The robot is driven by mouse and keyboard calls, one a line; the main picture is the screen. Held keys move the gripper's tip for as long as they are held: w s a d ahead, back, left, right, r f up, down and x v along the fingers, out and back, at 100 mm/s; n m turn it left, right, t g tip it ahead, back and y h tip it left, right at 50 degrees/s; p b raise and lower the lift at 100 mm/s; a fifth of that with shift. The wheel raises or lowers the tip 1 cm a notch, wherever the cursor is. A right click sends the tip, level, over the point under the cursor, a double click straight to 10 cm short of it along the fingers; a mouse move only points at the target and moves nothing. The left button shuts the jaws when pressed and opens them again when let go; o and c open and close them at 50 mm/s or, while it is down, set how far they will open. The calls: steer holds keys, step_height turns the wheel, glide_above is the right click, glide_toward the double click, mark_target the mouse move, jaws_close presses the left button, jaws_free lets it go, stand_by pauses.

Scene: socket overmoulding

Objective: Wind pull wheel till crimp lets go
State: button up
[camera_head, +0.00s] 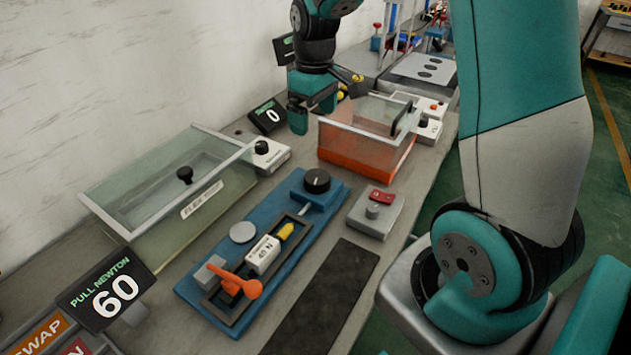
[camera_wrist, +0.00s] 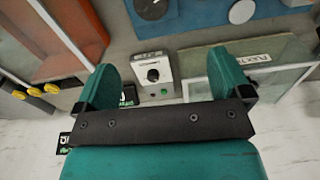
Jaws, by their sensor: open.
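The blue pull rig (camera_head: 335,190) lies on the bench with a black round wheel (camera_head: 317,181) at its far end. A white block marked 45 N (camera_head: 263,254), a yellow piece (camera_head: 286,231) and an orange lever (camera_head: 240,284) sit along its slot. I cannot tell how firmly the yellow piece is held. The PULL NEWTON display (camera_head: 109,291) reads 60. My gripper (camera_head: 312,112) is open and empty, above the bench beyond the wheel. In the wrist view, the wheel (camera_wrist: 152,6) shows at the top edge, beyond the open fingers (camera_wrist: 165,85).
A clear lidded tank (camera_head: 225,191) stands left of the rig, and an orange-based clear box (camera_head: 362,150) behind it. A small knob box (camera_wrist: 153,72) shows between my fingers. A grey box with a red top (camera_head: 376,212) and a black mat (camera_head: 322,300) lie to the right.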

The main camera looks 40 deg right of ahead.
steer(key=d+f, duration=0.1)
steer(key=p, duration=0.1)
glide_toward(317, 177)
step_height(317, 177, down, 10)
steer(key=shift+w+f, duration=0.1)
steer(key=shift+w, duration=0.1)
steer(key=c, duration=0.9)
steer(key=shift+m, duration=0.3)
steer(key=shift+m, duration=2.6)
